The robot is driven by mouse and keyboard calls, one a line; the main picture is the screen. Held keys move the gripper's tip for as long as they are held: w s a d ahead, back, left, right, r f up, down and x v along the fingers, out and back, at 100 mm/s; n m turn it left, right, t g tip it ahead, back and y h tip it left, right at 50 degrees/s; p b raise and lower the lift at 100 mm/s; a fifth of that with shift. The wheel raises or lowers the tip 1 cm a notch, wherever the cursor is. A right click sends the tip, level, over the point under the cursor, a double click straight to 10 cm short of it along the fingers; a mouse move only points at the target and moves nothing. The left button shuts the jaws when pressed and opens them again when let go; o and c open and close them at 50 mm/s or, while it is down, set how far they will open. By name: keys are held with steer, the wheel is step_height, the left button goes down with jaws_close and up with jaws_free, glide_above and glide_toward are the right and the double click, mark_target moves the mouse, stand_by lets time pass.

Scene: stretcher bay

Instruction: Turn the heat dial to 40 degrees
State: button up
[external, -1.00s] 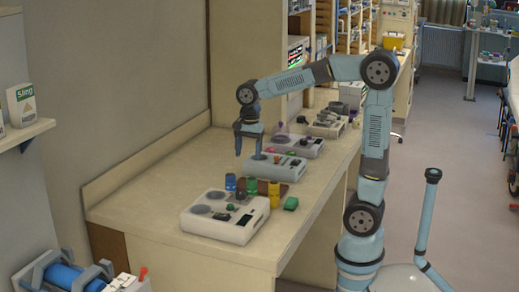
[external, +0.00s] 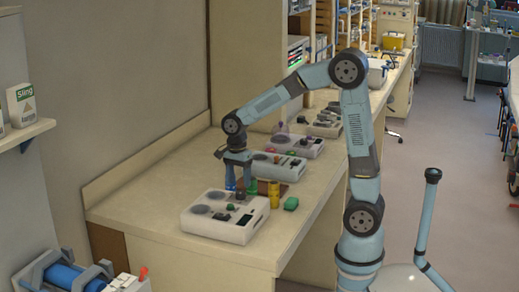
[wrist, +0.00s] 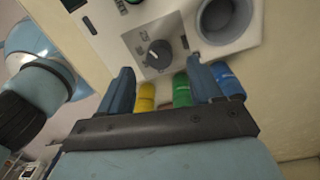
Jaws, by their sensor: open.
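A dark round dial (wrist: 158,53) with a pale pointer mark sits on a grey square plate on the light control box (external: 225,228). In the wrist view it lies just beyond and between my fingertips. In the external view the dial is a small dark knob (external: 241,197). My gripper (wrist: 160,66) is open and empty, its two blue fingers apart. In the external view my gripper (external: 238,185) points down at the back edge of the box, above the dial's side. I cannot read the dial's scale or see contact.
Blue (wrist: 228,80), green (wrist: 181,89) and yellow (external: 274,195) cylinders stand close behind the box, near my fingers. More boxes (external: 276,165) stand further along the bench. The bench left of the box is clear.

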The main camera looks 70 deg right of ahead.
mark_target(240, 192)
steer(key=shift+s+f, duration=0.15)
steer(key=shift+f, duration=2.3)
steer(key=c, duration=1)
steer(key=shift+c, duration=0.2)
